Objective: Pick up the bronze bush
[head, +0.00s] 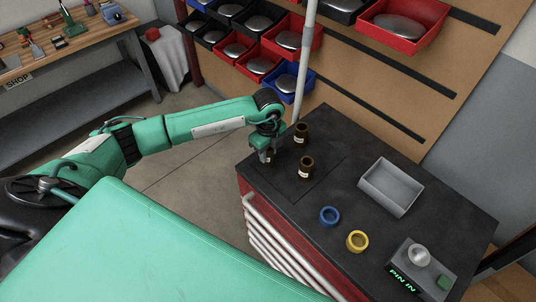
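A yellow-gold ring (357,241), the thing that looks most like the bronze bush, stands on the dark top of the cabinet, near its front edge. A blue ring (329,215) stands just behind it to the left. My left gripper (267,157) points down over the far left corner of the cabinet top, well away from both rings. Its fingers are small and partly hidden by the wrist, so I cannot tell whether they are open or what is between them. My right gripper is out of view.
Two dark brown jars (302,133) (306,168) stand right of my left gripper. A grey tray (391,187) lies further right. A device reading "PIN IN" (405,280) sits at front right. A pale pole (303,75) rises behind, before wall bins (404,20).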

